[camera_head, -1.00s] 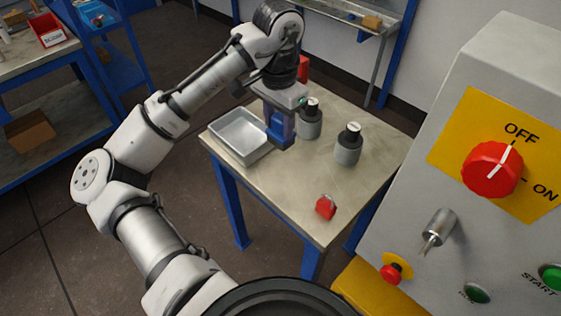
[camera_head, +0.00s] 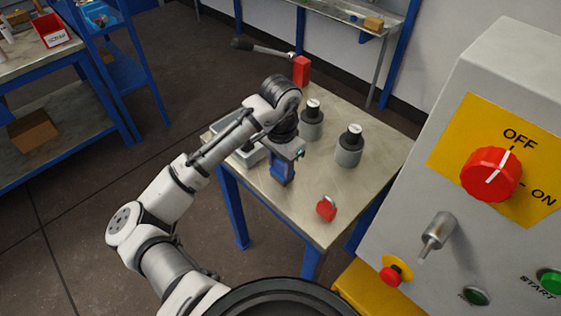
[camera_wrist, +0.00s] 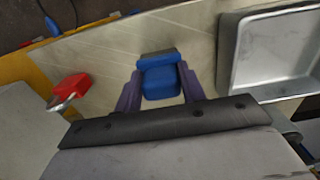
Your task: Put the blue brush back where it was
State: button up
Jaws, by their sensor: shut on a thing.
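The blue brush (camera_wrist: 160,82) is between the two dark purple fingers of my gripper (camera_head: 281,172). In the wrist view the fingers press on it from both sides, and a blue block with a darker strip at its far edge shows. In the head view my gripper points down over the middle of the metal-topped table (camera_head: 290,215), right of the grey metal tray (camera_wrist: 232,60). I cannot tell whether the brush touches the table top.
Two grey cylinders with black tops, one farther back (camera_head: 312,125) and one nearer (camera_head: 349,150), stand right of my gripper. A red padlock (camera_head: 326,208) lies near the front. A red block with a lever (camera_head: 301,70) is behind. A control panel (camera_head: 480,130) stands at right.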

jog(key=shift+f, duration=0.1)
jog(key=o, duration=0.9)
